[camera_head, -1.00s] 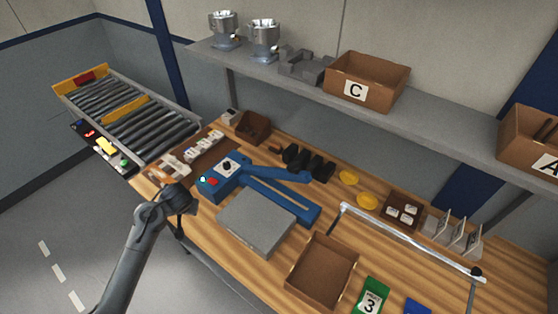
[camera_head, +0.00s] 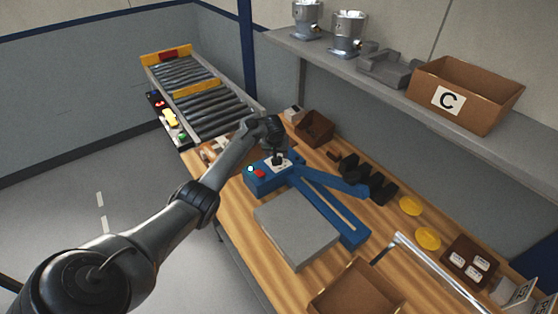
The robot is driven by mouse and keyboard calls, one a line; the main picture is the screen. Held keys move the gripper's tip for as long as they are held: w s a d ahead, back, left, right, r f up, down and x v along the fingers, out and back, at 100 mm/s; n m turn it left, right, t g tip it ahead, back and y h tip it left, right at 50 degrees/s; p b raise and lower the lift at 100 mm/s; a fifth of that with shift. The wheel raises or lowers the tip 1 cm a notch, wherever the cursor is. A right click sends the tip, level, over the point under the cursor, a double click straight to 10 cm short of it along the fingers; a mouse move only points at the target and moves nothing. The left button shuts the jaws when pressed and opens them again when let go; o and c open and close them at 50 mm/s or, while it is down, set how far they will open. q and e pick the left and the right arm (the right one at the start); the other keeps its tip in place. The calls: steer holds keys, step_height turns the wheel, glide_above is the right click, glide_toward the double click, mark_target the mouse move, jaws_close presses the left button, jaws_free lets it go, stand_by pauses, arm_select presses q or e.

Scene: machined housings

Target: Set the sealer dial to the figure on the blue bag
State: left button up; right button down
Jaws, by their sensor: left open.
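The blue sealer (camera_head: 264,185) stands on the wooden bench, with a long blue arm (camera_head: 335,182) reaching to the right. Its dial (camera_head: 278,161) sits on a white plate on the top and is partly covered by my gripper; I cannot read its setting. A red button and a small pale light sit beside the dial. My left gripper (camera_head: 277,154) is open, pointing down right at the dial; I cannot tell whether it touches it. The blue bag is out of view. My right gripper is not in view.
A grey plate (camera_head: 296,230) lies in front of the sealer, with an open brown box (camera_head: 356,292) to its right. Black blocks (camera_head: 368,178), yellow discs (camera_head: 427,238) and a metal rail (camera_head: 440,270) lie further right. A roller conveyor (camera_head: 215,108) stands at the left, a shelf above.

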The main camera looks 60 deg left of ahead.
arm_select(q)
steer(key=shift+b+x, duration=0.75)
steer(key=shift+x, duration=1.6)
steer(key=c, duration=1)
steer(key=shift+r, duration=0.1)
